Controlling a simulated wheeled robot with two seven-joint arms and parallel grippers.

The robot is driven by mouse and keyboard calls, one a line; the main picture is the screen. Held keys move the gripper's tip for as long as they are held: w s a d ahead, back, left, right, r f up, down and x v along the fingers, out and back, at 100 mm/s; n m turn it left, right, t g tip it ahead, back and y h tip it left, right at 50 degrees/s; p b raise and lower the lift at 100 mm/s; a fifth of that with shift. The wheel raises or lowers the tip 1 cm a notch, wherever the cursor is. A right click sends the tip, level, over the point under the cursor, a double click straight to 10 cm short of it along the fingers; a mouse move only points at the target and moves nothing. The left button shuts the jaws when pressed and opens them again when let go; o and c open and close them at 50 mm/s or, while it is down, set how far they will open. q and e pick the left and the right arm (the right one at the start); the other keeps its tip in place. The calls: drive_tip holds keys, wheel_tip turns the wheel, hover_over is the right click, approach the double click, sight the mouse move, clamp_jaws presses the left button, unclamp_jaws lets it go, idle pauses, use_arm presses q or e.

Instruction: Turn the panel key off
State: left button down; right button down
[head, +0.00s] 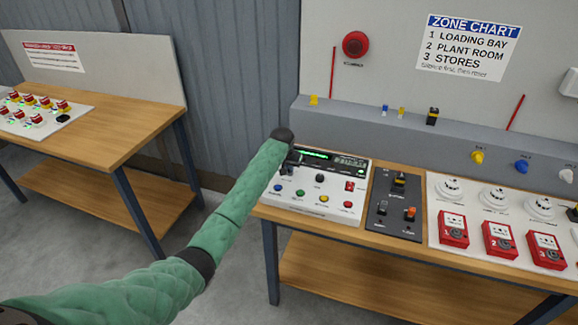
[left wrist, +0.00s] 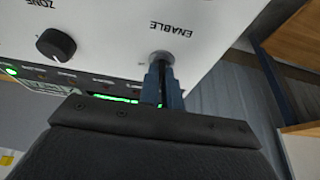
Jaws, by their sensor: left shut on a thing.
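The white control panel (head: 335,187) stands at the left end of the right-hand bench. It also fills the upper part of the left wrist view (left wrist: 110,40). My left gripper (head: 287,168) is at the panel's left side, at the end of the green-sleeved arm. In the left wrist view my left gripper (left wrist: 163,85) is shut at the round metal key switch (left wrist: 160,56) beside the word ENABLE. The fingers hide most of the key, so its angle cannot be told. My right gripper is in neither view.
A black ZONE knob (left wrist: 56,45) sits beside the key switch. Coloured buttons line the panel's front. A dark switch plate (head: 395,205) and a white board (head: 480,215) with detectors and red call points stand to the right. Another bench (head: 110,135) is at left.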

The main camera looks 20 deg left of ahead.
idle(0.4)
use_arm(q)
drive_tip(key=c, duration=1.6)
unclamp_jaws()
drive_tip(key=shift+r, duration=0.1)
